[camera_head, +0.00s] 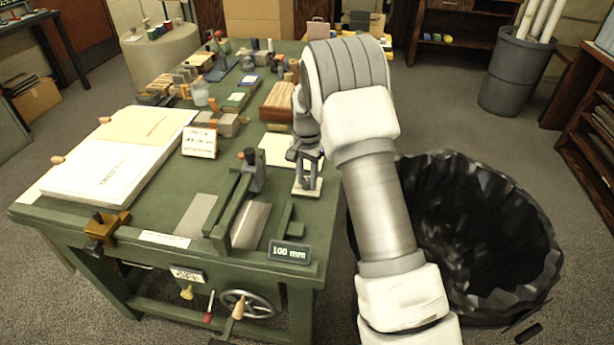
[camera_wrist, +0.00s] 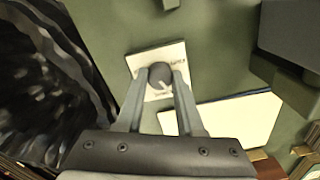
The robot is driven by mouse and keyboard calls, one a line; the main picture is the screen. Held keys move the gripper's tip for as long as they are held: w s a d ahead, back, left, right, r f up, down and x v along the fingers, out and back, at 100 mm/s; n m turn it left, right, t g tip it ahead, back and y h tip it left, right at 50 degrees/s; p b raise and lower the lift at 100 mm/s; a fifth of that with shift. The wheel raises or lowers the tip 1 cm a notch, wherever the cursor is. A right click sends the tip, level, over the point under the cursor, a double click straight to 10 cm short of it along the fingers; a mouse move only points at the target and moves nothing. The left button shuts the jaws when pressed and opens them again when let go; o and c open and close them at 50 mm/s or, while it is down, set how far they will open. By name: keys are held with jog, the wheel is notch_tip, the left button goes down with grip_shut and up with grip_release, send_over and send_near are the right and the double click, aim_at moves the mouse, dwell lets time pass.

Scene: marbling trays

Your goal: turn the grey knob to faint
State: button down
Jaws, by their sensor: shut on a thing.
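The grey knob (camera_wrist: 160,74) sits on a small cream plate (camera_wrist: 147,59) on the green bench, in the upper middle of the wrist view. A pale pointer line on the knob runs toward the lower right there. Small words stand around the plate, too small to read surely. My gripper (camera_wrist: 159,78) has its two fingers on either side of the knob and is shut on it. In the head view my gripper (camera_head: 306,184) reaches down onto the plate (camera_head: 314,193) at the bench's right edge; the knob is hidden there by the fingers.
A cream sheet (camera_head: 278,150) lies just behind the plate. A dark clamp-like post (camera_head: 252,171) and a "100 mm" display (camera_head: 290,252) stand to the left and front. A large black bin (camera_head: 480,235) is on the floor at right.

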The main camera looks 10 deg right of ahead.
aim_at(307, 180)
jog(key=n, duration=0.6)
jog(key=shift+n+p, duration=0.4)
dwell(0.4)
jog(key=c, duration=0.5)
grip_release()
jog(key=shift+r, duration=0.1)
jog(key=shift+r+p, duration=1.15)
jog(key=shift+r, duration=7.5)
